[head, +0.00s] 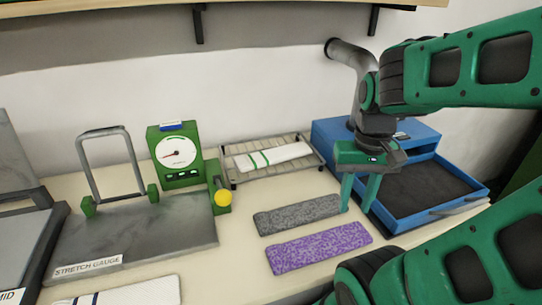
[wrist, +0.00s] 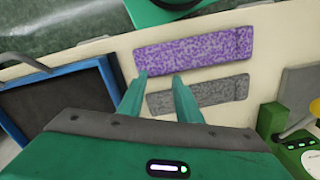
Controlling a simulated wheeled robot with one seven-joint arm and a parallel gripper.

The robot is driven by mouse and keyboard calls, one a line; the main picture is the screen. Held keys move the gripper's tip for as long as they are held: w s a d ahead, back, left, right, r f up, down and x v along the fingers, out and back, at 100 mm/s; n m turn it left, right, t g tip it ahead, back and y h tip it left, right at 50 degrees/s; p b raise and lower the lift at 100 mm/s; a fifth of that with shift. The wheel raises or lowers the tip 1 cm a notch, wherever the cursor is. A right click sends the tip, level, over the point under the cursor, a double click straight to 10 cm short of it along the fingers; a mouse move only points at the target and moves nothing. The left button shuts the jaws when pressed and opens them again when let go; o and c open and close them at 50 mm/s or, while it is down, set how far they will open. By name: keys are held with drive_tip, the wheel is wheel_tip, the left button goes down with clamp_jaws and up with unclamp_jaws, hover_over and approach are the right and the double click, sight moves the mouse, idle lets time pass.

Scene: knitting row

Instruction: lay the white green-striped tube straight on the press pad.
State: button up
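The white green-striped tube (head: 270,156) lies on a wire rack (head: 233,178) at the back of the table in the head view. It is not seen in the wrist view. A dark flat pad (head: 425,186) lies in the blue tray pulled out at the right; I cannot tell for certain that it is the press pad. It also shows in the wrist view (wrist: 55,103). My gripper (head: 355,208) points down near the right end of the grey tube, fingers apart with nothing held. The wrist view also shows the open gripper (wrist: 159,77).
A grey tube (head: 295,214) and a purple tube (head: 318,246) lie in front of the rack. A white blue-striped tube (head: 135,291) lies at the front left. A stretch gauge (head: 150,228) with a green dial (head: 176,152) stands at the left. Bare table separates these.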

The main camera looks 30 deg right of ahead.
drive_tip(key=shift+o, duration=0.9)
drive_tip(key=o, duration=1)
drive_tip(key=shift+r, duration=0.7)
drive_tip(key=m+y, duration=0.4)
drive_tip(key=m, duration=0.9)
approach(274, 153)
drive_tip(key=shift+s+a+f+t, duration=0.15)
drive_tip(key=shift+a+f, duration=0.2)
drive_tip(key=shift+f, duration=0.2)
drive_tip(key=shift+s+a+f+t, duration=0.15)
drive_tip(key=shift+a+f, duration=0.2)
drive_tip(key=shift+f, duration=0.2)
drive_tip(key=shift+d+x, duration=0.15)
drive_tip(key=shift+x, duration=1.25)
drive_tip(key=shift+d+x, duration=0.15)
drive_tip(key=shift+x, duration=1.3)
